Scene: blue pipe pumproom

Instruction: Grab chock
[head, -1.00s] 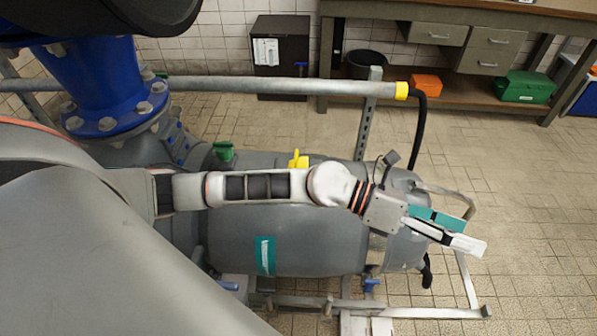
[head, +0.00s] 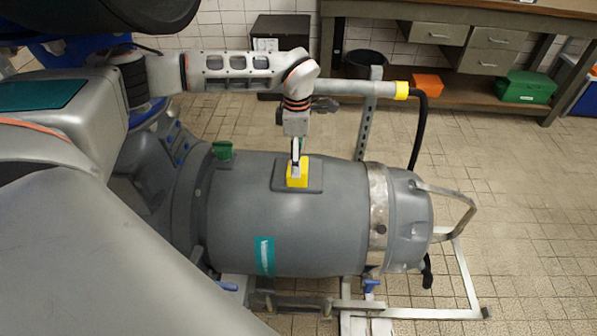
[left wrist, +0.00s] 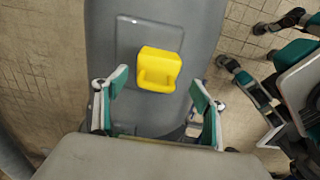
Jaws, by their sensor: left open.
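The yellow chock (head: 298,178) sits on a grey square pad (head: 314,186) on top of the large grey tank (head: 290,225). My left gripper (head: 296,155) points down at the chock from above, and its fingers partly cover the chock in the head view. In the left wrist view, the left gripper (left wrist: 159,79) is open, its teal-padded fingers spread to either side of the yellow chock (left wrist: 158,69) with a gap on each side. The fingers show no grip on it.
A green fitting (head: 222,150) stands on the tank left of the chock. A horizontal grey pipe (head: 350,88) with a yellow end collar runs behind the tank. A metal handle frame (head: 462,205) is at the tank's right end. Open tiled floor (head: 530,200) lies to the right.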

